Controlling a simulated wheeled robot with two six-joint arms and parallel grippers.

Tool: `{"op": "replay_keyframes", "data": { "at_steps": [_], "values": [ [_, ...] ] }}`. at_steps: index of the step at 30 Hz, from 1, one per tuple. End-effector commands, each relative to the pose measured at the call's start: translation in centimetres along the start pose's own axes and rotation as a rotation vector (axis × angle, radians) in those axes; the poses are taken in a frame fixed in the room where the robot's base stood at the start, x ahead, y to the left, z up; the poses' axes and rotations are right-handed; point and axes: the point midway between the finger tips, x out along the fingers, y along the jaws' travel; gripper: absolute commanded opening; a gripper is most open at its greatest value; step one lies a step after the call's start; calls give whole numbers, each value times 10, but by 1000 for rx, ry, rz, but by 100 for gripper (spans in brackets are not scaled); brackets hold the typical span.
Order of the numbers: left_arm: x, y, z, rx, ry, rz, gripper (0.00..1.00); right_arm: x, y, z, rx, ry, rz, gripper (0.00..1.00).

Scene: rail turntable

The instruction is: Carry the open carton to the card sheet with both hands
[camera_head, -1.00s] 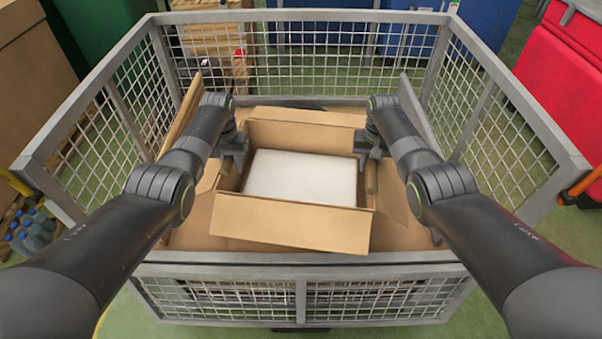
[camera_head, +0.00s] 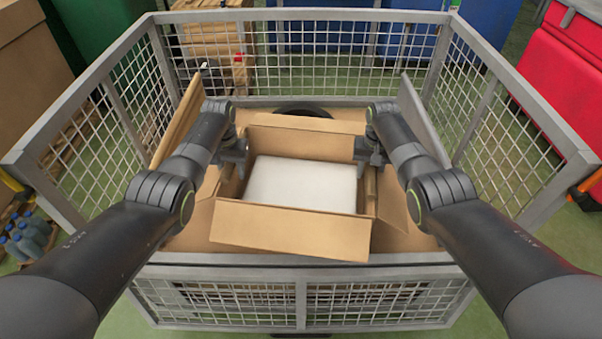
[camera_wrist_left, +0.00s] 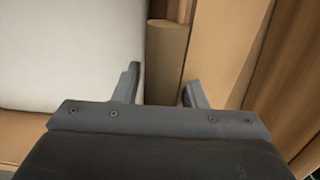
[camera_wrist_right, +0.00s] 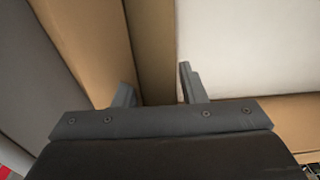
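The open brown carton (camera_head: 290,229) is inside a wire-mesh cage, with its flaps spread and a white block (camera_head: 300,184) inside. My left gripper (camera_head: 236,150) and right gripper (camera_head: 368,152) are at its opposite side walls. In the left wrist view the fingers (camera_wrist_left: 163,85) straddle a cardboard wall closely; in the right wrist view the fingers (camera_wrist_right: 158,85) do the same. Both look shut on the carton. Brown card (camera_head: 400,238) covers the cage floor around it; I cannot tell if this is the card sheet, or whether the carton touches it.
The cage's grey rim (camera_head: 75,110) surrounds both arms, with its front rail (camera_head: 300,258) near me. A black round thing (camera_head: 303,111) lies behind the carton. Upright brown panels stand along the cage's left side. A red container (camera_head: 570,70) is outside on the right.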

Motion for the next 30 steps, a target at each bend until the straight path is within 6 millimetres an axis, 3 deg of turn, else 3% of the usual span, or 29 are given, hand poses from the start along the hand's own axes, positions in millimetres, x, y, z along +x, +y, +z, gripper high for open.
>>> {"op": "replay_keyframes", "data": {
  "at_steps": [11,17,30],
  "values": [
    [-2,0,0,0,1,0,47,-1,0,0,0,0,0,47],
    [-16,0,-1,0,2,0,47,-1,0,0,0,0,0,47],
    [-98,0,-1,0,4,-1,47,-1,0,0,0,0,0,47]
  ]
}}
